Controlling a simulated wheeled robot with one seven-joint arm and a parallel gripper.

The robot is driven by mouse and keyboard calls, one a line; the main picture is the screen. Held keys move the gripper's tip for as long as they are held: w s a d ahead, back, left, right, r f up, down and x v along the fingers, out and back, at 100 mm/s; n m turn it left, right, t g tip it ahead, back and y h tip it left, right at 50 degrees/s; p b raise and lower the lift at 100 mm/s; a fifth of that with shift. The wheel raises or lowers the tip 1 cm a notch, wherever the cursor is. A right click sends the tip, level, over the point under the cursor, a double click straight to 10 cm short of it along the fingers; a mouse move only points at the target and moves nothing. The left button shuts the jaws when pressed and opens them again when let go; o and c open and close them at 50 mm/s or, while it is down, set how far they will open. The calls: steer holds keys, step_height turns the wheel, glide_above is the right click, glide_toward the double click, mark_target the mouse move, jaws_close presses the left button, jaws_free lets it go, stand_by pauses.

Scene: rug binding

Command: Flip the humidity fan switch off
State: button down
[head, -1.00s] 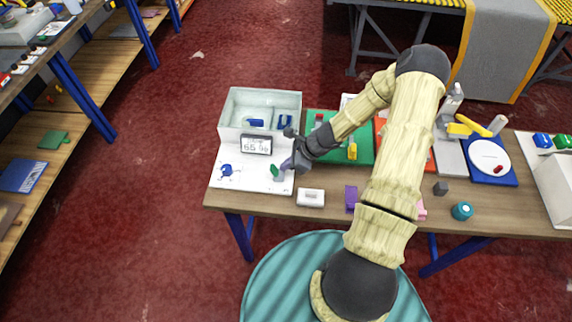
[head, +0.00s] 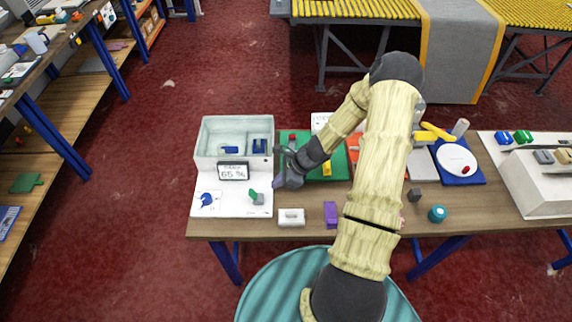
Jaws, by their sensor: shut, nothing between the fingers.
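The humidity box (head: 222,133) is a pale open-topped bin with a display (head: 233,171) reading about 65 % on its front. On the white panel (head: 232,209) before it, a small switch with a green lever (head: 252,194) on a grey block sits at the right; the lever leans up and to the left. I cannot tell whether this means on or off. A blue knob (head: 208,198) sits at the panel's left. My gripper (head: 279,185) is shut and empty, just right of the switch and apart from it in the picture.
A small white box (head: 291,217) and a purple block (head: 330,214) lie near the table's front edge. A green mat (head: 299,139) lies behind my gripper. A teal round container (head: 437,213) stands further right. Bare wood shows between them.

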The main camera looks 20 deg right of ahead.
step_height(320, 180, up, 8)
steer(key=s+d+b, duration=0.1)
steer(key=d, duration=0.1)
steer(key=shift+d+b, duration=0.2)
steer(key=shift+b, duration=0.15)
steer(key=shift+r, duration=0.1)
stand_by(0.3)
steer(key=s+a+r+n+h+b, duration=0.1)
steer(key=s+a+r+n+h, duration=0.2)
steer(key=s+r+n, duration=0.3)
steer(key=s+a+r+n+h+b, duration=0.1)
steer(key=s+a+r+n+h, duration=0.2)
steer(key=s+n, duration=0.4)
step_height(320, 180, up, 3)
steer(key=a+n, duration=0.1)
steer(key=n, duration=0.8)
steer(key=shift+h, duration=0.3)
steer(key=shift+f, duration=0.1)
steer(key=shift+s+d, duration=0.1)
